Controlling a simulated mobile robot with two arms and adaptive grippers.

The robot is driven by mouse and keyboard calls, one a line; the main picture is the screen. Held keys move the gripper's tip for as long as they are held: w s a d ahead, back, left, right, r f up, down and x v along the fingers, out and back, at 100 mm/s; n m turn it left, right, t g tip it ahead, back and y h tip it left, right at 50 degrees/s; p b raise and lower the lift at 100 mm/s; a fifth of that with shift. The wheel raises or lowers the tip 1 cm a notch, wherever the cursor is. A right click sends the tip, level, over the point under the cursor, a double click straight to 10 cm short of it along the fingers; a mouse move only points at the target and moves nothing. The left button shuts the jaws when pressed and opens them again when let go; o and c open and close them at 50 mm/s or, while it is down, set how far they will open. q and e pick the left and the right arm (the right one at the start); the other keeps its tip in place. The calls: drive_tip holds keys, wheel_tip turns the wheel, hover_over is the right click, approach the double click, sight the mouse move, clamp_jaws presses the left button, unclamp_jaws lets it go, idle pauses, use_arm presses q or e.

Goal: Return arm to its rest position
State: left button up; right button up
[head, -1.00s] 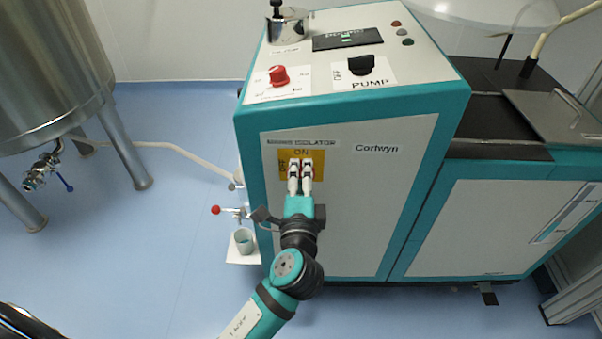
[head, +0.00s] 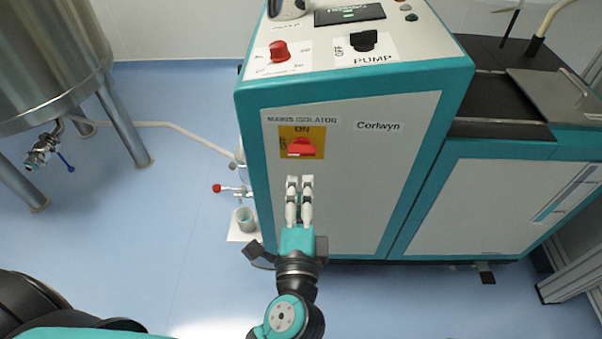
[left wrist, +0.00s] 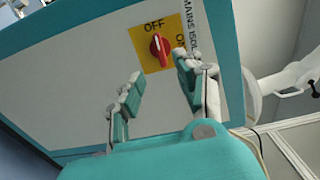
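My left gripper (head: 299,184) is in front of the grey front panel, below the mains isolator, apart from it and empty. In the left wrist view its two fingers (left wrist: 158,82) are spread with a clear gap between them. The red isolator handle (head: 301,148) sits on a yellow plate (head: 318,134) marked ON at the top and OFF at the left. The handle lies level, in line with OFF. It also shows in the left wrist view (left wrist: 158,48), beyond the fingertips. My right gripper is not in view.
The machine top carries a red knob (head: 279,52) and a black PUMP switch (head: 363,41). A steel tank (head: 45,60) on legs stands at the left. A red-tipped valve (head: 232,189) and a small cup (head: 245,219) are beside the cabinet. Blue floor between is open.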

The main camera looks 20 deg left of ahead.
use_arm(q)
drive_tip(key=shift+s+d, duration=0.15)
drive_tip(key=shift+s, duration=0.4)
